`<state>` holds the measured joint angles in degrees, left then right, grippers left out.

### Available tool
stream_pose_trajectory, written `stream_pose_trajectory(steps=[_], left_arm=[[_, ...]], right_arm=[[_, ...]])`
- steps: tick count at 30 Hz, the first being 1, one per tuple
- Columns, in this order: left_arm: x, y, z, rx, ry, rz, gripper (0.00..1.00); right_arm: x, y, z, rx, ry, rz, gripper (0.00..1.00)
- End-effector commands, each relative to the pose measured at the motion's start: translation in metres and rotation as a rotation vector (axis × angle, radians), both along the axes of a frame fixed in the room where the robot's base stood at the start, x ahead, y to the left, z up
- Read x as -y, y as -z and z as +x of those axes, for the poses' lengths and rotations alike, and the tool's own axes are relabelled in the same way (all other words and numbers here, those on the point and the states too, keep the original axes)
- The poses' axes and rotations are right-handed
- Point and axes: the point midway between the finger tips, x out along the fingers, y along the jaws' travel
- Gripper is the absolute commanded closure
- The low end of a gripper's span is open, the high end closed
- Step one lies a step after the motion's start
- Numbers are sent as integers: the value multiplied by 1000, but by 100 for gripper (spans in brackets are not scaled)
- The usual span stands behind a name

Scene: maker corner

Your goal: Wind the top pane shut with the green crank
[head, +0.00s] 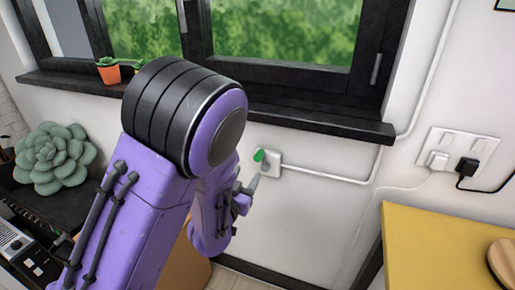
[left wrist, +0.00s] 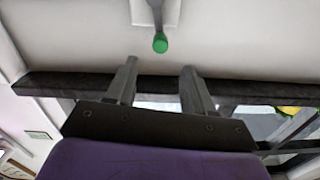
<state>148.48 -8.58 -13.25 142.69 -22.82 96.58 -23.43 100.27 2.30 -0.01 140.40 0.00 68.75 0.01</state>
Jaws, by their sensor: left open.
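The crank with its green knob (head: 259,155) sits on a white wall plate (head: 274,169) below the window sill. My left gripper (head: 247,190) is just below and left of it in the head view, partly hidden behind my purple arm. In the left wrist view the green knob (left wrist: 160,43) hangs from a grey crank arm, beyond and between my two fingertips (left wrist: 158,67). The fingers are apart with nothing between them. The dark-framed window (head: 290,30) is cut by the top edge, so the top pane's state cannot be told. My right gripper is out of view.
A dark sill (head: 320,122) juts out above the crank. A white conduit (head: 325,177) runs right from the plate. A potted plant (head: 108,71) stands on the sill, a large succulent (head: 55,160) at left, and a yellow table (head: 430,245) at lower right.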

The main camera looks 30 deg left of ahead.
Motion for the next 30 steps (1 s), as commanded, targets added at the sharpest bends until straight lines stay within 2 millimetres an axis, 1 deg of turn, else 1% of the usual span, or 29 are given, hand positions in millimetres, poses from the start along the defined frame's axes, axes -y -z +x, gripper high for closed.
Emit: stream_pose_trajectory(steps=[1,5,9,12,15,19,26,27,29,30], left_arm=[[-1,-4,4,8,1,4,47],[-8,-4,27,8,-1,3,47],[-15,-3,59,6,0,1,47],[-20,-3,78,6,-1,1,47],[-23,-2,91,5,-1,1,47],[-26,-2,100,5,-1,1,47],[-26,-1,100,4,-1,1,47],[-26,-1,100,4,-1,1,60],[-25,-1,100,4,-1,1,80],[-25,-1,100,4,-1,1,93]], right_arm=[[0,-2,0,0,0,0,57],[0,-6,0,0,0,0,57],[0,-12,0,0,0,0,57],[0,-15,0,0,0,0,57],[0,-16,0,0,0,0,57],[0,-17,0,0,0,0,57],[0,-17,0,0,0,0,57],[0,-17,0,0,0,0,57],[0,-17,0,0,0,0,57],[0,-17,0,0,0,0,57]])
